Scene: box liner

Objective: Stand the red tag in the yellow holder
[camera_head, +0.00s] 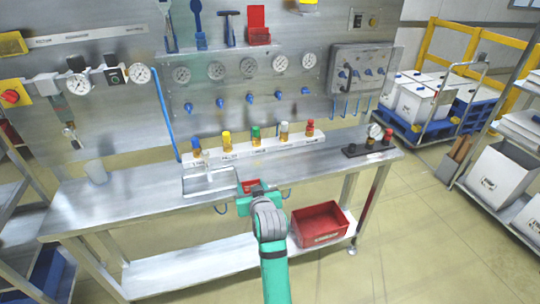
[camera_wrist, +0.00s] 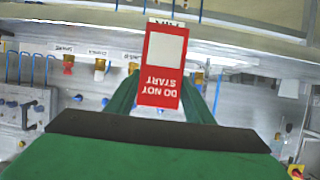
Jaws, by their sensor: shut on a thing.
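My gripper (camera_head: 252,193) is over the front edge of the workbench, near its middle. It is shut on the red tag (camera_head: 249,184). In the wrist view the red tag (camera_wrist: 160,85) stands out between the green fingers, with a white panel and the words DO NOT START, upside down in that picture. A yellow piece (camera_head: 308,2) at the top edge of the head view, at the right of the upper shelf, looks like the yellow holder. It is cut off by the frame, well above and beyond my gripper. The wrist view does not clearly show it.
A white rack (camera_head: 258,150) with several coloured-top bottles stands along the back of the bench (camera_head: 130,195). A red holder (camera_head: 259,36) and tools are on the upper shelf. A red bin (camera_head: 319,224) sits below.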

